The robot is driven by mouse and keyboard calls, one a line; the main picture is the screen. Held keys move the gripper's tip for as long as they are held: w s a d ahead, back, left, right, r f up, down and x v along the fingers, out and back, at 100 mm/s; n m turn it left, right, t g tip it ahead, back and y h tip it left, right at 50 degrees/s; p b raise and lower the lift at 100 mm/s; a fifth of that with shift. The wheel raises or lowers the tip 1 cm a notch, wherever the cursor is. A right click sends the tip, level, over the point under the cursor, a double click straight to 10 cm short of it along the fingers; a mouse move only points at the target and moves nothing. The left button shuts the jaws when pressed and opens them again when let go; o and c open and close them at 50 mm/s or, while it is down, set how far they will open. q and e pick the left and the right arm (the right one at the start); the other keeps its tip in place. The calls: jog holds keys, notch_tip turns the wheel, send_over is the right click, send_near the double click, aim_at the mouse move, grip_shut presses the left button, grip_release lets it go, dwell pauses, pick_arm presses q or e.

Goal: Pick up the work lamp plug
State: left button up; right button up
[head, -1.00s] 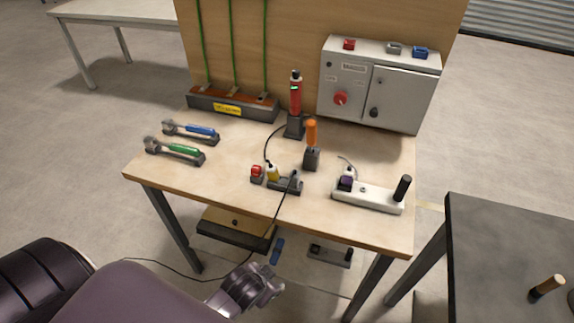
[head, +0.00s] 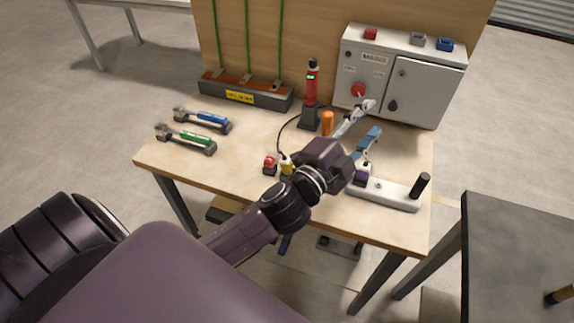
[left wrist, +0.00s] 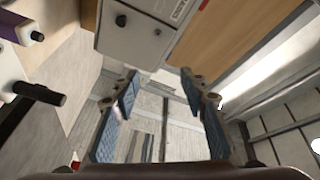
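A purple-and-white plug (head: 361,177) stands at the left end of the white power strip (head: 396,193); it also shows in the left wrist view (left wrist: 37,36). A yellow plug (head: 286,165) stands near the bench's front, partly hidden by my arm. A black cord curves from near the red lamp (head: 312,85) towards it. No label shows which plug is the work lamp's. My left gripper (head: 367,120) is above the bench near the cabinet, its fingers spread wide. Nothing is between them in the left wrist view (left wrist: 160,88). My right gripper is not in view.
A grey cabinet (head: 425,92) stands at the back right. An orange handle (head: 328,122) and red button (head: 270,164) are close by. Blue (head: 203,118) and green (head: 190,138) tools lie left.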

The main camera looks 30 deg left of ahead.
pick_arm(q)
jog(key=d+r+m+h, duration=0.8)
jog(key=m, duration=0.2)
jog(key=s+d+f+m+g+h, duration=0.1)
jog(key=s+d+m+g+h, duration=0.1)
jog(key=d+m+g+h, duration=0.45)
jog(key=s+d+m+g+h, duration=0.1)
jog(key=s+d+m+g, duration=0.25)
jog(key=m, duration=0.65)
jog(key=m+g+y, duration=0.9)
jog(key=m+y, duration=0.2)
jog(key=y, duration=0.7)
send_over(286, 157)
jog(key=d, duration=0.1)
jog(key=f, duration=1.8)
jog(key=shift+w, duration=0.35)
jog(key=shift+s+a+f, duration=0.1)
jog(key=shift+f, duration=0.1)
jog(key=shift+f+p, duration=0.5)
jog(key=shift+f, duration=0.45)
jog(key=f, duration=0.1)
jog(key=f+p, duration=0.2)
jog(key=f, duration=0.1)
jog(key=shift+s+a+f, duration=0.1)
jog(key=shift+s+a, duration=0.2)
jog(key=shift+a, duration=0.05)
jog(key=shift+w+f, duration=0.1)
jog(key=shift+f, duration=0.45)
grip_shut()
